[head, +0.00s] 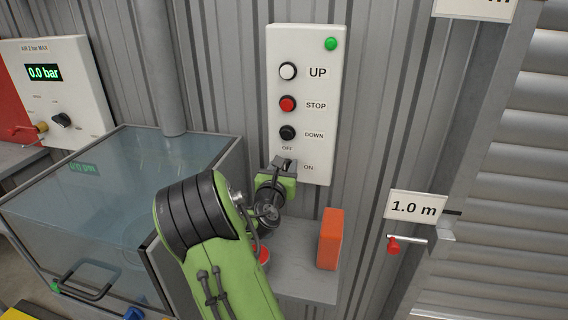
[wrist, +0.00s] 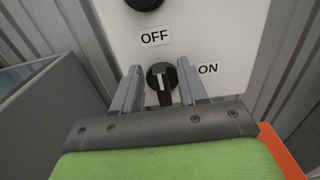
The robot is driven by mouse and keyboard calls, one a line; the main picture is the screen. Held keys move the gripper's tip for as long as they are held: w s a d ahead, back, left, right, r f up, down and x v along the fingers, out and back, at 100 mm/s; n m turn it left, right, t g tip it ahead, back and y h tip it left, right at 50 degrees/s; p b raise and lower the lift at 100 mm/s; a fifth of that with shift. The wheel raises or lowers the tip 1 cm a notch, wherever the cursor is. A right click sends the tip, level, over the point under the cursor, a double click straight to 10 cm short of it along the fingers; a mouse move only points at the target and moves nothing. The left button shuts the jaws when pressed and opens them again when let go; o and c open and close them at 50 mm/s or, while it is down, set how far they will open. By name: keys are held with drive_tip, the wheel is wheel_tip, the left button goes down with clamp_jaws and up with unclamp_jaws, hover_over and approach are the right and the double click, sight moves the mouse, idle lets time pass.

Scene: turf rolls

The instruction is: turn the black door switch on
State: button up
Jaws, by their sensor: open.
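The black door switch (wrist: 162,84) is a rotary knob with a white line, on the lower part of the white panel (head: 332,120). In the wrist view its line points up, towards the OFF label (wrist: 155,37); the ON label (wrist: 208,68) is to its upper right. My gripper (wrist: 160,72) is open, with one finger on each side of the knob. I cannot tell whether either finger touches it. In the head view my gripper (head: 284,166) is at the panel's lower left and largely hides the switch.
Above the switch are the black DOWN (head: 288,132), red STOP (head: 288,103) and white UP (head: 288,71) buttons, and a green lamp (head: 330,43). An orange block (head: 330,239) stands on a grey shelf (head: 305,287) below. A glass-topped tank (head: 130,175) is at left, a shutter (head: 525,170) at right.

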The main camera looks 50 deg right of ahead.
drive_tip(key=shift+d, duration=0.15)
clamp_jaws()
